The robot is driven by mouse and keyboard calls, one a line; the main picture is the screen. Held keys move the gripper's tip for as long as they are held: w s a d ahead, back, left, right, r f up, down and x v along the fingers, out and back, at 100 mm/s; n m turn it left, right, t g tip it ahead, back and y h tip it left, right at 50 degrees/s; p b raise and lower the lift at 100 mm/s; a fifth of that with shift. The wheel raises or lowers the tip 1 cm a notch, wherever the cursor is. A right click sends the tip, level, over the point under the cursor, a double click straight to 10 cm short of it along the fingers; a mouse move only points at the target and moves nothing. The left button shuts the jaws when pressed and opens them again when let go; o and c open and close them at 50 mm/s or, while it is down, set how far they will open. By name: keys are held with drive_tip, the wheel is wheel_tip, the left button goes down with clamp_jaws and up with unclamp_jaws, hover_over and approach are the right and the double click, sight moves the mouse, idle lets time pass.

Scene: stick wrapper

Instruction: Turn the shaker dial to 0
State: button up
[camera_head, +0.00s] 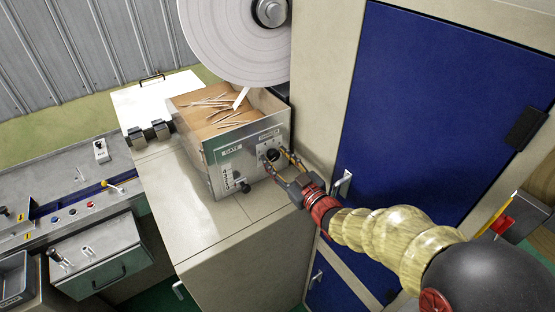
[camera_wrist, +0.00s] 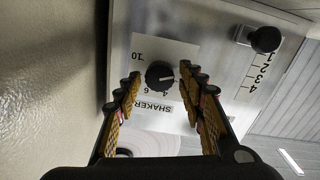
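The shaker dial (camera_wrist: 159,75) is a round black knob on a white label plate marked SHAKER, with 10, 6 and 4 readable around it. A light pointer line on the knob points to the right in the wrist view. The dial also shows in the head view (camera_head: 272,155) on the front of the metal box. My gripper (camera_wrist: 165,84) is open, its two yellow-padded fingers on either side of the dial in the picture. Whether the fingertips touch the knob I cannot tell. In the head view my gripper (camera_head: 277,162) reaches the box front from the right.
The metal box (camera_head: 225,185) holds loose wooden sticks (camera_head: 215,103). A second black knob (camera_wrist: 264,40) with a numbered scale is on the same panel. A large white reel (camera_head: 235,45) hangs above. A blue cabinet door (camera_head: 430,90) stands right of the box.

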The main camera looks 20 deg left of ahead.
drive_tip(key=shift+o, duration=0.4)
drive_tip(key=shift+d, duration=0.1)
drive_tip(key=v, duration=1.2)
